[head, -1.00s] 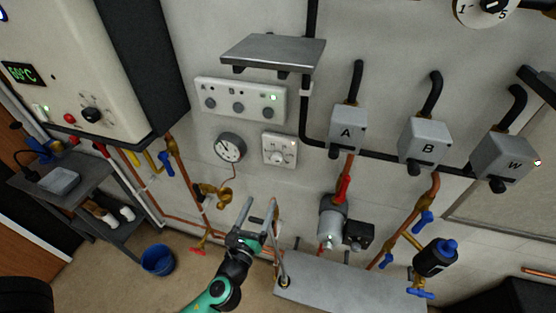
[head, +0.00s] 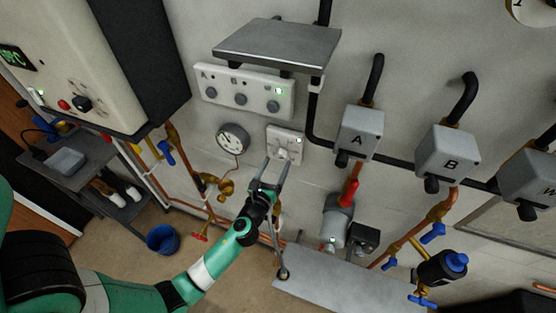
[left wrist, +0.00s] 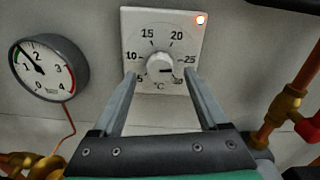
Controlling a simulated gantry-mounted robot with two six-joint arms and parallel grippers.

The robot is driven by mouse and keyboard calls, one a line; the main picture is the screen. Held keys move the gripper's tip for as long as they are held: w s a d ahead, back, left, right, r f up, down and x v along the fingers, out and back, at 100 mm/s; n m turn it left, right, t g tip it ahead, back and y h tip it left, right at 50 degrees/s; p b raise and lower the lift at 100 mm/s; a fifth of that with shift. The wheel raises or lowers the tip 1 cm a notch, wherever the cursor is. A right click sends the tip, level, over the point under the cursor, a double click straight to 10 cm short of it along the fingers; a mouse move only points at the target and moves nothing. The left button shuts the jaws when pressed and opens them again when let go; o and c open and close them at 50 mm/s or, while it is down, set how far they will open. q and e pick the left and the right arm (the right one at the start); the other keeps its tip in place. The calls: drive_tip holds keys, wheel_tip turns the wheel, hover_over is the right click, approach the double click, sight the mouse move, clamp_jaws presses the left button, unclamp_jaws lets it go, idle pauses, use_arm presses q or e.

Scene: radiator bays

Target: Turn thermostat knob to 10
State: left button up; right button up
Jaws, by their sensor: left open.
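The thermostat (head: 287,142) is a square white plate on the wall, with a small light at its upper right corner. In the left wrist view its round white knob (left wrist: 159,65) sits inside a scale from 5 to 30 °C. A dark mark on the knob appears to point right, between 25 and 30. My left gripper (head: 276,163) is open just below the thermostat in the head view. In the left wrist view its fingers (left wrist: 160,76) stand either side of the knob; I cannot tell whether they touch it. My right gripper is not in view.
A pressure gauge (head: 232,138) is left of the thermostat, with a brass valve (head: 217,187) below it. A panel with several knobs (head: 242,92) and a metal shelf (head: 278,46) are above. Grey box A (head: 359,130) and a pump (head: 338,222) are to the right.

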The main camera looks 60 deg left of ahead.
use_arm(q)
drive_tip(key=shift+x, duration=1.15)
clamp_jaws()
